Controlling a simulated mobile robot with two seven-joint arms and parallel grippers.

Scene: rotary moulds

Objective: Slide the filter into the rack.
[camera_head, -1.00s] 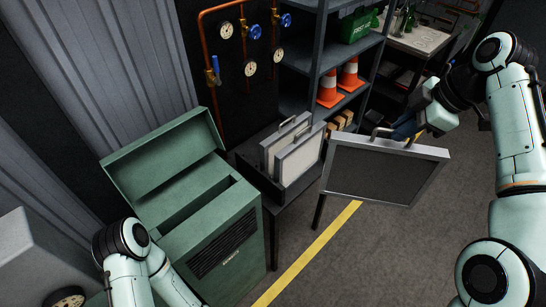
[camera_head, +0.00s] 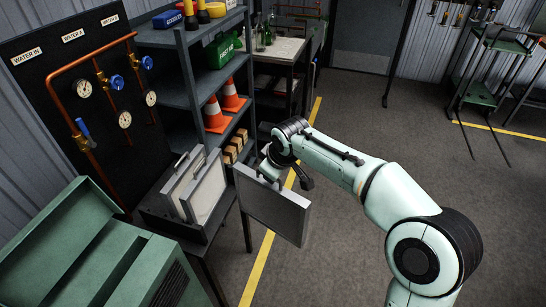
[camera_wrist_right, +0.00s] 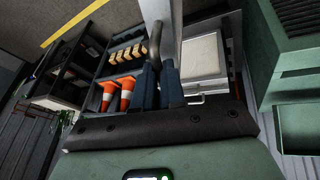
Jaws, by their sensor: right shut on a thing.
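The filter (camera_head: 272,212), a grey framed panel with a dark face, hangs upright from my right gripper (camera_head: 270,176), just right of the rack and apart from it. In the head view my wrist partly hides the fingers. In the right wrist view my right gripper (camera_wrist_right: 158,86) is shut on the filter's handle (camera_wrist_right: 154,42), and the filter's grey edge (camera_wrist_right: 163,14) shows beyond it. The rack (camera_head: 172,226) is a dark open tray on a stand. Two pale filters with handles (camera_head: 207,184) stand upright at its back and right part. My left gripper is not in view.
A green cabinet (camera_head: 60,240) with its lid raised stands left of the rack. Shelves with orange cones (camera_head: 215,115) and small boxes stand behind. A pipe board (camera_head: 65,110) with gauges is at the back left. Open floor (camera_head: 345,240) lies to the right.

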